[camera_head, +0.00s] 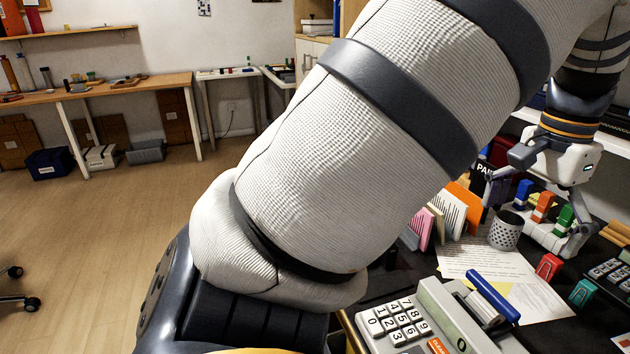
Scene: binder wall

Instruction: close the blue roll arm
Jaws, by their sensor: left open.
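The blue roll arm (493,297) is a blue bar on the grey adding machine (448,318) at the bottom right. It sits slanted beside a pale roll (482,308), apart from it as far as I can tell. My left gripper (530,222) is open at the right, its fingers spread wide, beyond the adding machine and above the back of the desk. It is clear of the blue roll arm and appears empty. My own large arm covers the middle of the view and hides part of the desk. My right gripper is not in view.
A perforated pen cup (506,230) stands by my left gripper's fingers. Upright colored cards (450,212), paper sheets (490,265), a red clip (548,266) and a teal clip (582,293) are near. Open floor (90,230) lies left.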

